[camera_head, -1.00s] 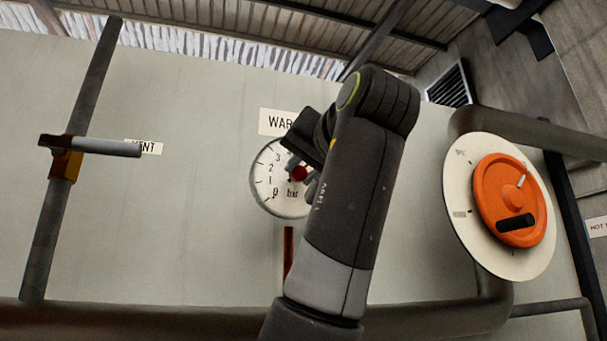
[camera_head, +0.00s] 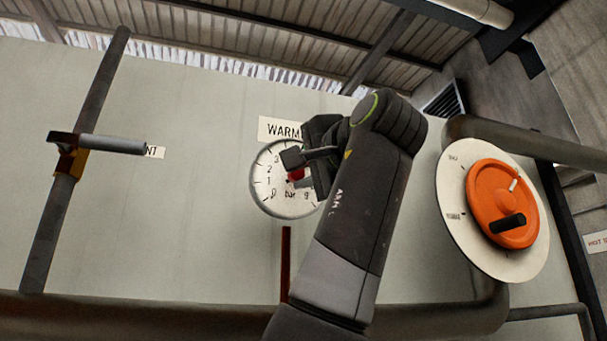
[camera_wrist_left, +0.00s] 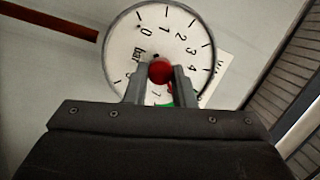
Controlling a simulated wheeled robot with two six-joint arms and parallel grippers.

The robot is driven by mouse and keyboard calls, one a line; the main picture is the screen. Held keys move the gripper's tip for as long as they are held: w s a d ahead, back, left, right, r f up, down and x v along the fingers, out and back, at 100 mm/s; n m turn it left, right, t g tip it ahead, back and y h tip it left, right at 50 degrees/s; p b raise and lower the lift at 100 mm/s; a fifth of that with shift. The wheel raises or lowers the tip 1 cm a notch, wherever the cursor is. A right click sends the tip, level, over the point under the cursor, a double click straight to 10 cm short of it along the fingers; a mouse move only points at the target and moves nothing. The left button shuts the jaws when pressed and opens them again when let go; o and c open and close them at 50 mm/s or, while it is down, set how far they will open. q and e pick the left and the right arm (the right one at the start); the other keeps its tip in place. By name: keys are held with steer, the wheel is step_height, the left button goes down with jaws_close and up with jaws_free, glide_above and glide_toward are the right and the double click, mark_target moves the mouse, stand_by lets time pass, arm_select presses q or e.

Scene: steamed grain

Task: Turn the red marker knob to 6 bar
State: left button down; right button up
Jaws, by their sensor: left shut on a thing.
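The red marker knob (camera_head: 296,175) sits at the middle of a round white pressure gauge (camera_head: 268,200) on the pale wall. My left gripper (camera_head: 297,172) is at the gauge, shut on the knob. In the left wrist view the red knob (camera_wrist_left: 161,71) shows between the two fingers of my left gripper (camera_wrist_left: 161,76), in front of the dial (camera_wrist_left: 125,42) with its numbers and "bar" mark. The fingers and palm hide the lower part of the dial there, with a bit of green showing. I cannot read where the marker points. My right gripper is not in view.
An orange handwheel (camera_head: 488,190) on a round white plate (camera_head: 456,240) stands to the right. A grey lever (camera_head: 112,144) on a vertical pipe is at the left. A horizontal pipe (camera_head: 130,318) runs below. A "WARM" label (camera_head: 278,129) is above the gauge.

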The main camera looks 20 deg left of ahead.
arm_select(q)
steer(key=shift+r, duration=0.1)
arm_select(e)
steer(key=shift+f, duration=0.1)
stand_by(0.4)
arm_select(q)
steer(key=c, duration=1.2)
jaws_free()
steer(key=shift+a, duration=0.1)
steer(key=shift+w, duration=0.1)
